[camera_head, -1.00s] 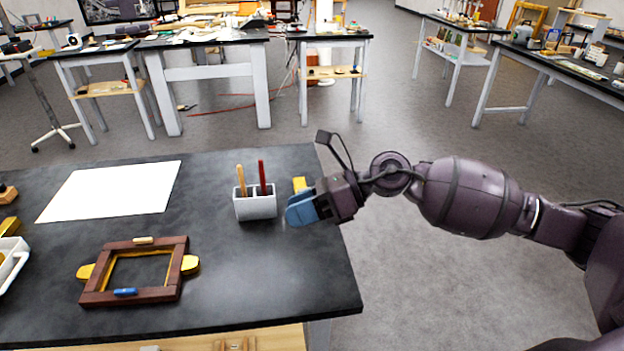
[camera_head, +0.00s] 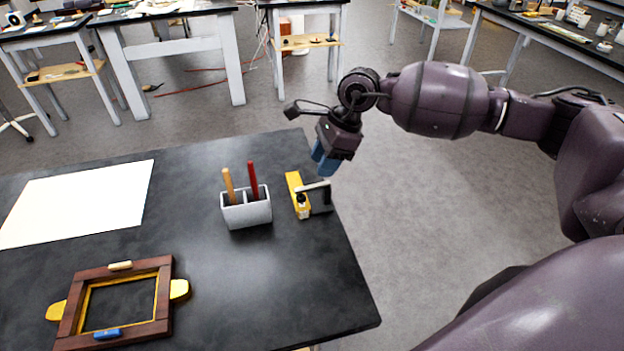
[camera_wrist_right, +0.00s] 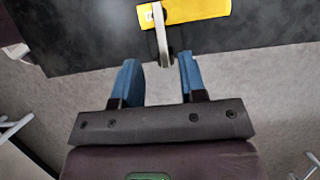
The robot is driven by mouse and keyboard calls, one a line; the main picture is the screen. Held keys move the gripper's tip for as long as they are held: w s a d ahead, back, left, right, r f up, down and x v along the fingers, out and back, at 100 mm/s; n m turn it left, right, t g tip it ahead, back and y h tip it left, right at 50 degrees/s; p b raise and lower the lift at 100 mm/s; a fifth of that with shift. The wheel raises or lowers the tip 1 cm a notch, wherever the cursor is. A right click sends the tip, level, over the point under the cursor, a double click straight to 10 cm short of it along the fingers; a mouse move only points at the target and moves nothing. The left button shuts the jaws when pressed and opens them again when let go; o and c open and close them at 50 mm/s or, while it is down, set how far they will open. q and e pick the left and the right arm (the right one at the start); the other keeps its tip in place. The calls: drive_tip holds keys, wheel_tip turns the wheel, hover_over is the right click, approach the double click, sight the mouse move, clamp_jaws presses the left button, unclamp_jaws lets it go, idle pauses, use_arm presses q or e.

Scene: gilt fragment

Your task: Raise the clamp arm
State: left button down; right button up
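The clamp (camera_head: 297,193) stands at the right edge of the black table, a yellow bar with a dark knob. Its silver clamp arm (camera_head: 313,186) reaches right from the bar, over a dark grey block (camera_head: 321,201). My right gripper (camera_head: 324,163), with blue fingers, is beyond the clamp and above the table's edge. In the right wrist view my gripper (camera_wrist_right: 157,62) is open and empty. The silver arm (camera_wrist_right: 163,38) points toward the gap between the fingertips, and the yellow bar (camera_wrist_right: 205,9) lies behind it. My left gripper is not in view.
A grey holder (camera_head: 248,212) with two tools stands left of the clamp. A wooden frame (camera_head: 165,290) and a white sheet (camera_head: 85,200) lie farther left on the black table (camera_head: 265,290). The table around the holder and the floor beyond the right edge are clear.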

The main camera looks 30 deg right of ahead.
sight(310, 186)
drive_tip(key=shift+x, duration=3.1)
drive_tip(key=shift+w, duration=0.1)
drive_tip(key=shift+c, duration=0.4)
drive_tip(key=shift+r, duration=0.1)
clamp_jaws()
